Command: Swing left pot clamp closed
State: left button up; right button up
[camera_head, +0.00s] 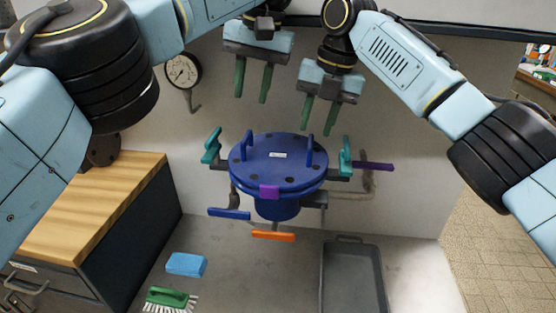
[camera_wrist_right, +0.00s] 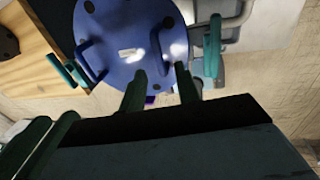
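The blue pot (camera_head: 277,208) has a round lid (camera_head: 262,170) with two upright handles. The left pot clamp (camera_head: 211,146), teal, stands beside the lid's left edge, tilted outward and apart from the rim; it also shows in the right wrist view (camera_wrist_right: 62,72). The right teal clamp (camera_head: 346,156) stands upright close against the lid's right edge. My left gripper (camera_head: 252,92) is open and empty, above and behind the lid. My right gripper (camera_head: 319,120) is open and empty above the lid's back right; its green fingers show in the right wrist view (camera_wrist_right: 160,88).
Blue (camera_head: 229,213), orange (camera_head: 273,236) and purple (camera_head: 373,166) handles stick out around the pot. A gauge (camera_head: 182,72) is on the back wall. A wooden-topped cabinet (camera_head: 85,205) stands left. A blue sponge (camera_head: 186,264), green brush (camera_head: 170,298) and grey tray (camera_head: 352,275) lie in front.

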aim_at(213, 147)
jog(key=k, duration=1)
